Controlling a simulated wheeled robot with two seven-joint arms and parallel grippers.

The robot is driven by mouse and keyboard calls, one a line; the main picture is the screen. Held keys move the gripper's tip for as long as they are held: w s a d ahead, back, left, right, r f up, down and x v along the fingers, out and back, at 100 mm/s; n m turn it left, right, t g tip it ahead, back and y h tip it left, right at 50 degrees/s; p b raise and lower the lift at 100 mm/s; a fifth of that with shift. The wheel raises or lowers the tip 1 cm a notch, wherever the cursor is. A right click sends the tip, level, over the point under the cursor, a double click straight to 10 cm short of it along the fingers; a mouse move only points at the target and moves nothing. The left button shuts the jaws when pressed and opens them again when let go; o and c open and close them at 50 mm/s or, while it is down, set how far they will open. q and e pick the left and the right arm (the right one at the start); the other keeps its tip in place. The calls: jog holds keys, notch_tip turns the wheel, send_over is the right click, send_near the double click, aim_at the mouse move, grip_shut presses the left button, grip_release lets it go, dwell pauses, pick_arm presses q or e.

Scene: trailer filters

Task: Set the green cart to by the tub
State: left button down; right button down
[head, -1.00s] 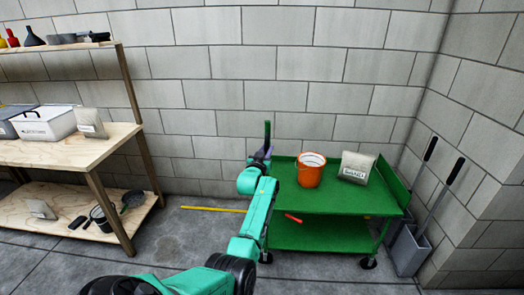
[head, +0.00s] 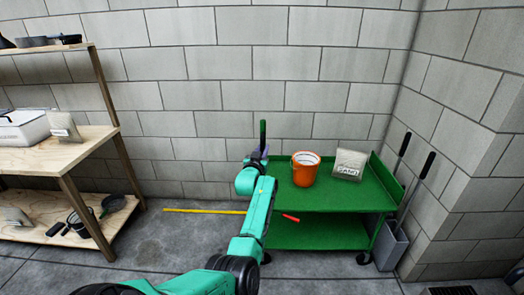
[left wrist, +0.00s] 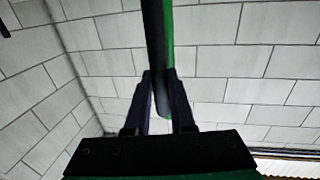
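The green cart (head: 318,238) stands on the floor near the wall, with a top deck and a lower shelf. An orange bucket (head: 305,172) and a labelled bag (head: 349,162) sit on its deck. My left gripper (head: 262,152) is at the cart's left end, shut on a dark and green bar that looks like the cart's handle (head: 263,132). In the left wrist view the bar (left wrist: 158,55) runs between the fingers. A grey tub (head: 391,247) with long-handled tools stands just right of the cart. My right gripper is not in view.
A wooden bench (head: 62,150) with containers stands at the left. A yellow strip (head: 205,211) lies on the floor behind my arm. A red-handled item (head: 291,218) shows at the cart's front left. A block wall closes the back and right; floor between bench and cart is clear.

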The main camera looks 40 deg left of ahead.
pick_arm(q)
jog(key=c, duration=0.8)
grip_release()
jog(key=shift+w+d+f, duration=0.15)
jog(key=shift+d+f, duration=0.05)
jog(key=shift+f, duration=0.05)
jog(key=shift+o, duration=0.2)
jog(key=shift+w, duration=0.15)
jog(key=shift+r, duration=0.1)
jog(key=p+v, duration=0.1)
jog(key=v, duration=1.3)
jog(key=shift+s+d, duration=0.15)
jog(key=shift+s, duration=0.2)
